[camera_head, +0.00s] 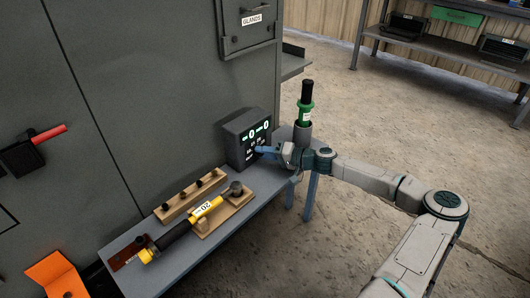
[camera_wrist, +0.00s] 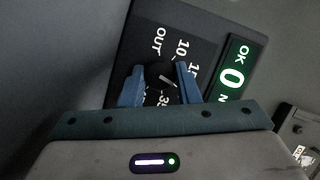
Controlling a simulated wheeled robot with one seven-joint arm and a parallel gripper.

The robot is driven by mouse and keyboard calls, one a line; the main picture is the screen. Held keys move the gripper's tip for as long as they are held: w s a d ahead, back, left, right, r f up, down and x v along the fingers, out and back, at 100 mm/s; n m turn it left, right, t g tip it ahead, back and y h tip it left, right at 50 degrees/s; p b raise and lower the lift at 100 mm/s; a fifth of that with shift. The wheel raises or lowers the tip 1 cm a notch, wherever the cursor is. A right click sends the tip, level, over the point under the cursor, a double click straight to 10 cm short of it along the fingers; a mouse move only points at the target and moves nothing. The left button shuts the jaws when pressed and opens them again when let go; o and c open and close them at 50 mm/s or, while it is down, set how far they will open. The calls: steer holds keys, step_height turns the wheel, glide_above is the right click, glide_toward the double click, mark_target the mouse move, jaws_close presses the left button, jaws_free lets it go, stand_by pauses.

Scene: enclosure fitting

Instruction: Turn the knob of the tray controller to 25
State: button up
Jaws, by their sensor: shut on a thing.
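The tray controller (camera_head: 243,138) is a dark box standing at the back of the grey bench, with lit green readouts on its face. In the wrist view its face (camera_wrist: 150,30) shows the markings OUT, 10 and part of others, and a green display (camera_wrist: 231,76) reading 0 beside OK. The black knob (camera_wrist: 160,80) with a pale pointer line sits between the blue fingers of my gripper (camera_wrist: 160,88). My gripper (camera_head: 268,150) is shut on the knob. The fingers and palm hide part of the dial, so the exact setting is hard to read.
A yellow and black tool labelled 20 (camera_head: 203,209) lies on a wooden holder on the bench. A wooden block with several holes (camera_head: 188,194) is behind it. A green and black tool (camera_head: 305,106) stands in a grey cup at the bench's right end. A grey cabinet rises behind.

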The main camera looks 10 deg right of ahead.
steer(key=shift+d+m+y, duration=0.1)
steer(key=shift+m+y, duration=0.2)
steer(key=shift+m, duration=0.5)
steer(key=o, duration=1)
steer(key=shift+c, duration=0.2)
steer(key=p+v, duration=0.3)
steer(key=v, duration=1)
steer(key=shift+s+d+f, duration=0.2)
steer(key=shift+s+d, duration=0.05)
steer(key=shift+d, duration=0.05)
